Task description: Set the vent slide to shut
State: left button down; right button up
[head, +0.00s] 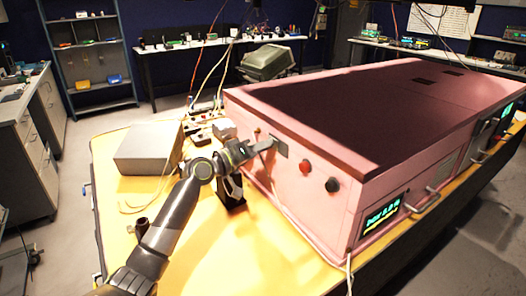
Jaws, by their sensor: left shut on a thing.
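A pink foam enclosure (330,215) with a dark top stands on the yellow table. A small grey plate (281,149), which looks like the vent slide, sits on its left-facing side near the top edge. My left arm reaches in from the lower left, and my left gripper (268,145) is at this plate, shut on part of the vent slide. The fingers hide the gripped part, and I cannot tell the slide's exact position. My right gripper is out of view.
A red button (305,167) and a black knob (332,184) are right of the plate. A grey box (145,150) stands on the yellow table (215,260) at left. A black stand (232,193) is under my wrist.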

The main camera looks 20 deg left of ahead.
pick_arm(q)
jog(key=shift+a, duration=0.1)
jog(key=c, duration=1.6)
grip_release()
jog(key=o, duration=0.4)
jog(key=shift+w+a, duration=0.15)
jog(key=shift+a, duration=0.05)
jog(key=shift+c, duration=0.2)
jog(key=b+v, duration=0.4)
jog(key=v, duration=1.3)
jog(key=shift+s, duration=0.2)
jog(key=shift+r, duration=0.1)
